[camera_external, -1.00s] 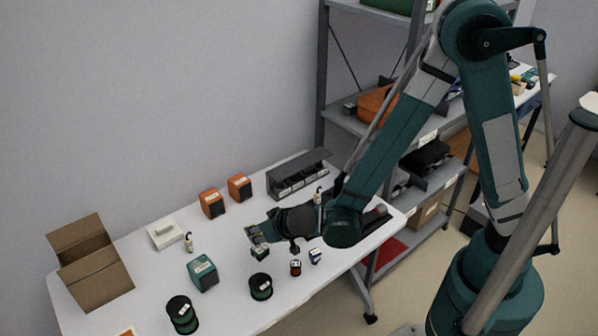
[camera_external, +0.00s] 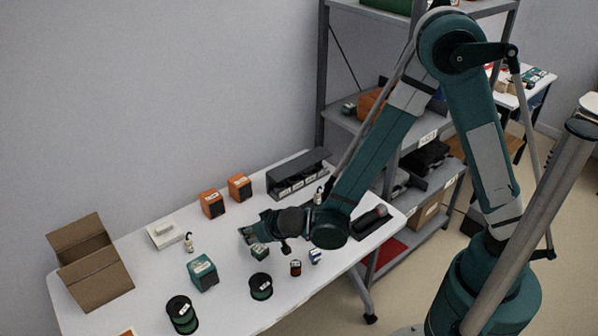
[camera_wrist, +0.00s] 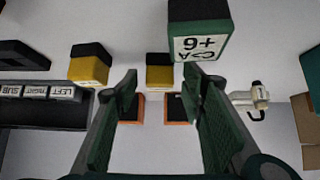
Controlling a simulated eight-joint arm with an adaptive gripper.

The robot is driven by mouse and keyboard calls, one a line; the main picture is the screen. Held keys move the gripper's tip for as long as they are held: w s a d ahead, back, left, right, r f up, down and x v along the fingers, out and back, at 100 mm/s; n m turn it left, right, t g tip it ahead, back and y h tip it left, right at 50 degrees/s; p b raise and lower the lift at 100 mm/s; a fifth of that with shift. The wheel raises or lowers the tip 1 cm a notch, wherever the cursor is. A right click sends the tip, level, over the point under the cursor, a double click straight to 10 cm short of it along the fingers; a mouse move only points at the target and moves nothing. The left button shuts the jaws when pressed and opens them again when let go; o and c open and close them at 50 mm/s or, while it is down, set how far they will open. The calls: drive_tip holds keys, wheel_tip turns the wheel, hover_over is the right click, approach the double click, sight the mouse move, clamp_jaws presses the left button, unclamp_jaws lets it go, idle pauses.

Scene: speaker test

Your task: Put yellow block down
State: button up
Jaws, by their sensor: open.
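Two yellow blocks with black ends show in the wrist view. One yellow block (camera_wrist: 158,76) appears in the gap between the fingertips of my gripper (camera_wrist: 160,82). The other yellow block (camera_wrist: 89,69) stands left of the fingers. My gripper is open, with a clear gap between each finger and the middle block; I cannot tell the depth between them. In the external view my gripper (camera_external: 250,237) is low over the table, and I cannot make out the yellow blocks there. A green block (camera_wrist: 203,44) marked "+6" is above the right finger in the wrist view.
Two orange boxes (camera_external: 212,203) (camera_external: 240,187) stand behind my gripper. A grey rack (camera_external: 300,178) is to the right, a cardboard box (camera_external: 95,270) to the left. Green-black spools (camera_external: 261,287) and a small red block (camera_external: 295,268) are in front. The left middle table has bare patches.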

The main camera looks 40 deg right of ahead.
drive_tip(key=shift+c, duration=0.4)
drive_tip(key=c, duration=0.9)
drive_tip(key=shift+r, duration=0.2)
drive_tip(key=shift+r+p, duration=1.4)
drive_tip(key=shift+r, duration=3.4)
